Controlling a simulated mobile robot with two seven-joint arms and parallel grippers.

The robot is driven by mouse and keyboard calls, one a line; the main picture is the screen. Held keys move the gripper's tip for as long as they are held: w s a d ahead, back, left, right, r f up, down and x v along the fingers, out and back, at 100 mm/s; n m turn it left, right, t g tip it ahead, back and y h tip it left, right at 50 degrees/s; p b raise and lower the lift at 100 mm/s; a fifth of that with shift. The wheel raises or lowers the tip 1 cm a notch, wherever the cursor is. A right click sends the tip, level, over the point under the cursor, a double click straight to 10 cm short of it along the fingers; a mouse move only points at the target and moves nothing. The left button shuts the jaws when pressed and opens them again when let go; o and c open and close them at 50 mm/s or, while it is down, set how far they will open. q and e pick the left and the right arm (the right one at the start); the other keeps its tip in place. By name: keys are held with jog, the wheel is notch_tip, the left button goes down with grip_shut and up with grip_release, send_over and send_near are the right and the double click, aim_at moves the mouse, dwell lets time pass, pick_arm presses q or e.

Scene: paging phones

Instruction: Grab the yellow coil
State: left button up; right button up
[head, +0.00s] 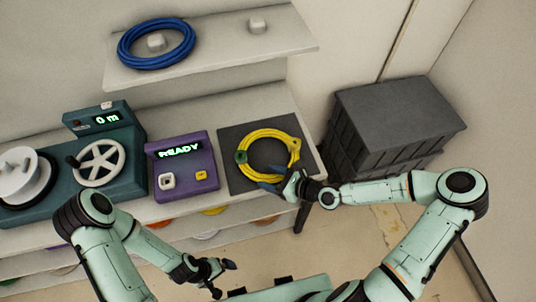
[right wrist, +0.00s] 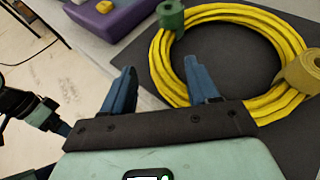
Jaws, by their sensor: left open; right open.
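The yellow coil (head: 294,143) lies on a dark square mat (head: 237,180) on the bench, right of the purple box. In the right wrist view the coil (right wrist: 163,62) has a green band (right wrist: 171,15) and a tan band (right wrist: 300,72) around it. My right gripper (head: 277,184) is open at the coil's near edge. In the right wrist view its two blue fingers (right wrist: 163,88) stand apart, the right one overlapping the coil's near edge in the picture; I cannot tell whether they touch. My left gripper (head: 224,278) is open and empty, low in front of the bench.
A purple box (head: 183,169) reading READY and a teal winder (head: 75,165) reading 0 m stand to the left. A dark crate (head: 390,120) stands right of the bench.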

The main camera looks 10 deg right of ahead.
aim_at(254, 172)
jog(key=shift+x, duration=2.65)
grip_shut()
